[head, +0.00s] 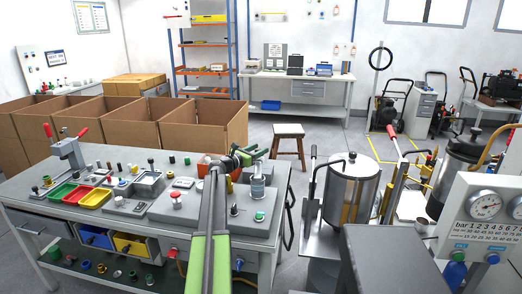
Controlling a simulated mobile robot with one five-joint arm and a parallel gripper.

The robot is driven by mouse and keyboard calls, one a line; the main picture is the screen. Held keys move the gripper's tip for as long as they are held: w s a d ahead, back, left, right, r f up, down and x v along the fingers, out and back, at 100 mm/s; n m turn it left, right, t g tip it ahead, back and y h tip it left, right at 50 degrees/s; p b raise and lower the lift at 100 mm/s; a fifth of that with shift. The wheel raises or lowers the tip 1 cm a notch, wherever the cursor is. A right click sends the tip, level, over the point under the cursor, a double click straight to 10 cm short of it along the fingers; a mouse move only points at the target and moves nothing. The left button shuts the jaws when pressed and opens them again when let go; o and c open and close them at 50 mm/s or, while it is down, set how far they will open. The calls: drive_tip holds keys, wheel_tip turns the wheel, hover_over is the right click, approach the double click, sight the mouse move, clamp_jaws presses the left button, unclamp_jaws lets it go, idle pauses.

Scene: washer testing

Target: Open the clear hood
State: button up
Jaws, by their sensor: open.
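A large upright cylinder (352,196) with a metal lid and a dark handle on top stands on the right. Its wall looks see-through, with yellowish columns inside, and it may be the clear hood; it looks closed. My gripper (258,155) has green fingers and is open, with nothing seen in it. It is over the right end of the workbench, left of the cylinder and apart from it. The fingers are small in view. A small glassy cylinder (257,187) stands on the bench just below my gripper.
The grey workbench (120,207) carries colored bins, a red-handled press (65,150) and small parts. A lever stand (310,185) is left of the large cylinder. A gauge panel (485,215) and a grey block (385,255) fill the lower right. A stool (288,131) stands behind.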

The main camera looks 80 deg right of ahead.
drive_tip(key=v, duration=1.5)
drive_tip(key=shift+w+a, duration=0.2)
drive_tip(key=shift+a, duration=0.1)
